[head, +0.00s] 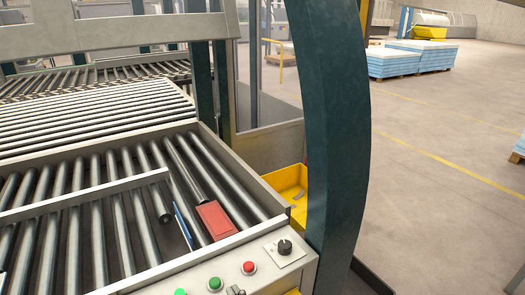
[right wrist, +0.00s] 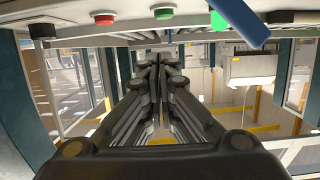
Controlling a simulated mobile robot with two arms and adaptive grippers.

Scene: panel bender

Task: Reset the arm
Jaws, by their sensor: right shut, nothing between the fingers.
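My right gripper (right wrist: 158,68) shows in the right wrist view. Its two black fingers are together, with nothing between them. The fingers point toward a roller frame and panel edge at the top of that view, apart from them as far as I can tell.
The conveyor's front panel carries a black knob (head: 285,247), a red button (head: 249,268) and green button (head: 215,284). A red block (head: 215,220) rests on the rollers. A yellow bin (head: 287,184) stands beside a dark curved post (head: 335,130).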

